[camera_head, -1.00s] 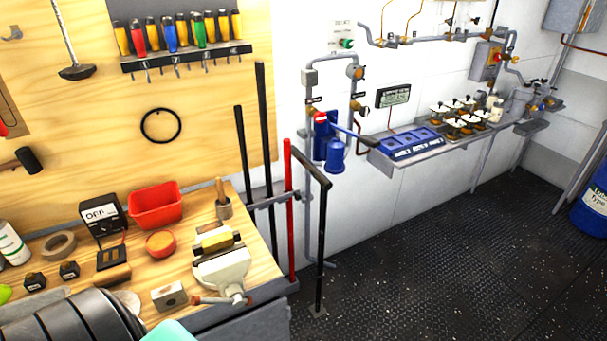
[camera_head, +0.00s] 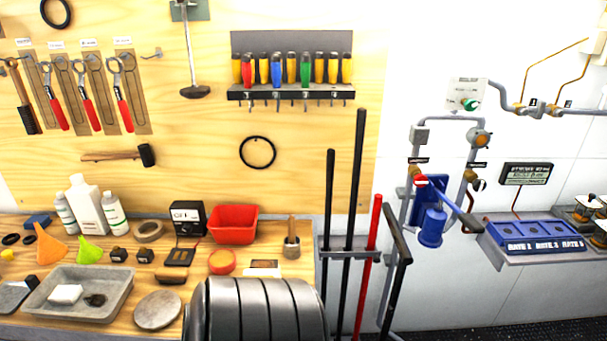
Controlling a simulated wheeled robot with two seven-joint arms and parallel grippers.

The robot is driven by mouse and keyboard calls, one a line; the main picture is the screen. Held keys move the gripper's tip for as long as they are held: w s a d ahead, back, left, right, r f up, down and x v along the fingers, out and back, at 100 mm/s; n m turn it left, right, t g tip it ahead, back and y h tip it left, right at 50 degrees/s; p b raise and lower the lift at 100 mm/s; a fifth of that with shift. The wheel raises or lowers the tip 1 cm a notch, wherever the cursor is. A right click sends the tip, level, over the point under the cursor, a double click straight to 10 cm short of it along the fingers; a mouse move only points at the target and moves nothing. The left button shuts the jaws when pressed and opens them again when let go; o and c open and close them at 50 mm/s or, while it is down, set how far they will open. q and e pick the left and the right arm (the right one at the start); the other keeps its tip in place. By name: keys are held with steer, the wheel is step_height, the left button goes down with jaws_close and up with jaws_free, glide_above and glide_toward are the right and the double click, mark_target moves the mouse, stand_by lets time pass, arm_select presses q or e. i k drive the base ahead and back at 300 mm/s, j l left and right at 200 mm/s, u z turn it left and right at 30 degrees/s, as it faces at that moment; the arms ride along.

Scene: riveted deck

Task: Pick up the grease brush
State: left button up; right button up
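A wooden handle stands upright in a small grey pot (camera_head: 292,246) near the right end of the wooden workbench (camera_head: 205,262). It looks like the grease brush (camera_head: 292,226); its lower end is hidden inside the pot. Neither of my grippers is in view. A ribbed grey link, which seems to be part of my own arm, covers the front of the bench just below and left of the pot.
Left of the pot are a red bin (camera_head: 234,224), a round orange-red tin (camera_head: 222,262) and a black meter (camera_head: 187,218). Long bars (camera_head: 353,200) stand in a rack at the bench's right end. A grey tray (camera_head: 80,295) lies front left.

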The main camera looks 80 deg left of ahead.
mark_target(291, 242)
steer(key=i+u, duration=0.2)
steer(key=u, duration=0.2)
steer(key=i+l+u, duration=0.1)
steer(key=u, duration=0.3)
steer(key=i+l+u, duration=0.2)
steer(key=u, duration=0.25)
steer(key=i, duration=0.05)
